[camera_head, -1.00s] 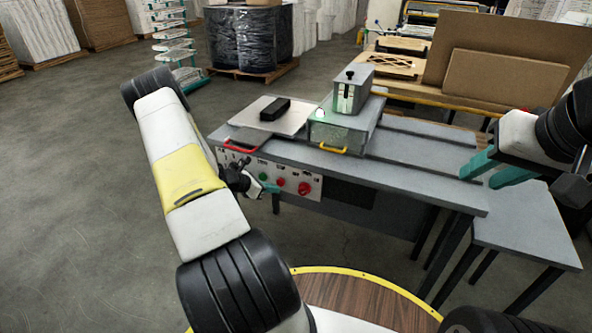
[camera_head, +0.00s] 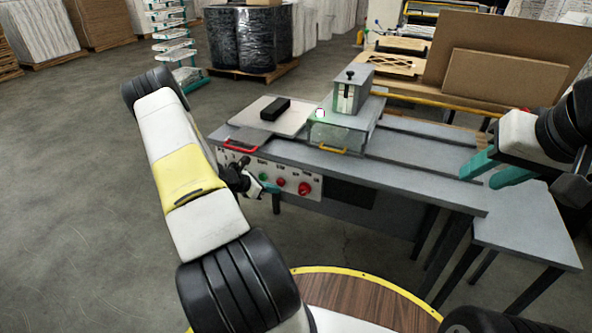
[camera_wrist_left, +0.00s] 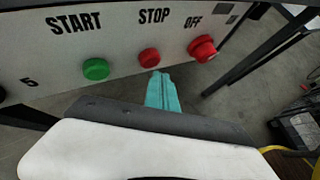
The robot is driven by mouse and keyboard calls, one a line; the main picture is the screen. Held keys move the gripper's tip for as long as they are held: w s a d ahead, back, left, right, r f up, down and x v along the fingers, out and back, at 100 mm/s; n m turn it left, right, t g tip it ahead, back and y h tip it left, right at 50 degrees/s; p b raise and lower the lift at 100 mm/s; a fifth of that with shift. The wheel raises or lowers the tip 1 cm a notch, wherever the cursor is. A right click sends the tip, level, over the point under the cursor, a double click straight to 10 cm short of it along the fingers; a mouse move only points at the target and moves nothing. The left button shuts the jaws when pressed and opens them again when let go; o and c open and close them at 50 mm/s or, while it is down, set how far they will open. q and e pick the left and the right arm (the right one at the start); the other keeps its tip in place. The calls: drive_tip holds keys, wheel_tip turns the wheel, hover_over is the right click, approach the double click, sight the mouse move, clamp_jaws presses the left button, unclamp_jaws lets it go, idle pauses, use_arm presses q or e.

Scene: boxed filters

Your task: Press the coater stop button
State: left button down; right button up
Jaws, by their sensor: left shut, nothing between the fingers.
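The coater's white control panel (camera_head: 245,170) is on the front of the grey bench. The red stop button (camera_wrist_left: 149,57) sits under the word STOP; it also shows in the head view (camera_head: 281,182). My left gripper (camera_wrist_left: 162,76) is shut and empty, its teal tips just below the stop button. Whether they touch it I cannot tell. In the head view the left gripper (camera_head: 270,187) is at the panel's front. The green START button (camera_wrist_left: 96,69) is to the left and the red OFF knob (camera_wrist_left: 203,48) to the right. My right gripper (camera_head: 496,170) is open and empty over the bench's right part.
The grey coater housing (camera_head: 343,128) stands on the bench beside a pale plate (camera_head: 285,122) with a black block (camera_head: 275,109). A red handle (camera_head: 240,148) and a yellow handle (camera_head: 333,150) stick out above the panel. The floor at left is clear.

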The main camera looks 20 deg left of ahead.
use_arm(q)
drive_tip(key=shift+w, duration=0.15)
drive_tip(key=shift+w, duration=0.3)
drive_tip(key=shift+w, duration=0.5)
idle(0.9)
drive_tip(key=shift+s, duration=0.95)
drive_tip(key=shift+s, duration=0.1)
drive_tip(key=s, duration=0.4)
drive_tip(key=shift+s+a, duration=0.2)
drive_tip(key=shift+s, duration=0.2)
drive_tip(key=shift+r, duration=0.15)
